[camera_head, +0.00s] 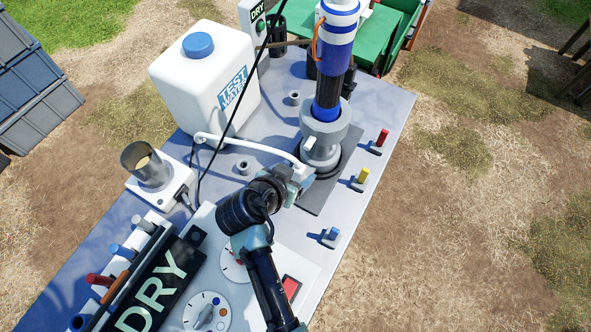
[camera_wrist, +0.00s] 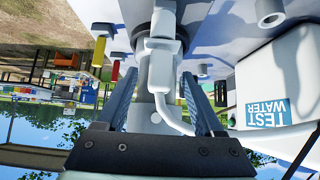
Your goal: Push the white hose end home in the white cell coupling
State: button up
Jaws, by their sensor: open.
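The grey cell (camera_head: 322,150) stands upright on the table, with a blue and white cylinder (camera_head: 335,45) above it. The white hose (camera_head: 245,143) runs from the left across the table to the cell's near side. My gripper (camera_head: 300,178) is beside the cell at that end. In the wrist view my gripper (camera_wrist: 158,76) is open, its fingers on either side of the white hose end (camera_wrist: 161,72). The hose bends away below it. A white block, seemingly the coupling (camera_wrist: 162,46), is directly above the hose end. I cannot tell how deep the end sits.
A white test water jug (camera_head: 205,75) stands behind on the left. A metal cup (camera_head: 148,165) on a white base is left. Red (camera_head: 381,140), yellow (camera_head: 361,178) and blue (camera_head: 332,236) valves line the right edge. A DRY panel (camera_head: 155,290) is front left.

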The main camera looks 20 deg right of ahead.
jog(key=b+v, duration=0.2)
jog(key=v, duration=1.1)
dwell(0.4)
